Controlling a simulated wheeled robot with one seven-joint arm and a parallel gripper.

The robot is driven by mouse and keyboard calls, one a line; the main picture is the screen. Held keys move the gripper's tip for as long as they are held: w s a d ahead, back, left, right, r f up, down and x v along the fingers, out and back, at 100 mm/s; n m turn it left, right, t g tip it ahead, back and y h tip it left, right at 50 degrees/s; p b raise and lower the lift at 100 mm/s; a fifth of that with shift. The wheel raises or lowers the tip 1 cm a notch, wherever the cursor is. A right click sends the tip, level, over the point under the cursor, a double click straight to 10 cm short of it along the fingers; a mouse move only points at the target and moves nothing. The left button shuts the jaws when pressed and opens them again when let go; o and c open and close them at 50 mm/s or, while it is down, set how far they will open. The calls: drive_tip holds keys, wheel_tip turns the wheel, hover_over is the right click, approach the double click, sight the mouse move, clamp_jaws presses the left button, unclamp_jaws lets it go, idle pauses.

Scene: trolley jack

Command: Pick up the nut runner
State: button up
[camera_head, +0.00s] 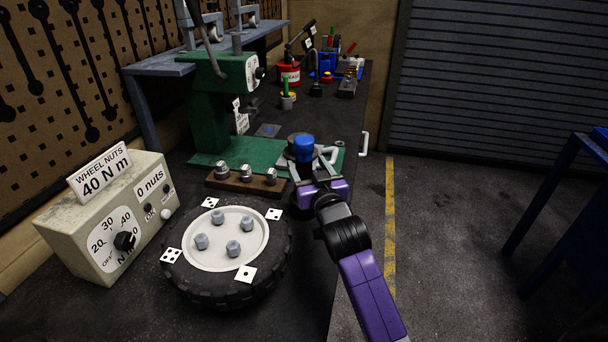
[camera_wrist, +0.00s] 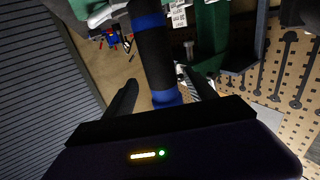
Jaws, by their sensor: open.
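The nut runner shows in the wrist view as an upright black cylinder (camera_wrist: 157,58) with blue bands, between my gripper's two dark fingers (camera_wrist: 162,92). In the head view its blue top (camera_head: 303,146) stands at the bench's right side, beside the green press base. My gripper (camera_head: 313,162) is open, with one finger on either side of the nut runner. I cannot tell whether either finger touches it. Its lower part is hidden by my gripper in the head view.
A wheel (camera_head: 272,268) with several grey nuts lies at the front. A cream box (camera_head: 77,235) reads "WHEEL NUTS 40 N m" and "0 nuts". A wooden block (camera_head: 228,184) holds three nuts. A green press (camera_head: 207,115) stands behind. The floor at right is clear near the yellow line.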

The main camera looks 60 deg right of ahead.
drive_tip(key=p+x, duration=0.1)
drive_tip(key=x, duration=0.4)
drive_tip(key=shift+w+d+f+p, duration=0.1)
drive_tip(key=shift+w+d+p, duration=0.05)
drive_tip(key=shift+w+p, duration=0.2)
drive_tip(key=shift+c, duration=0.3)
clamp_jaws()
drive_tip(key=shift+r, duration=0.2)
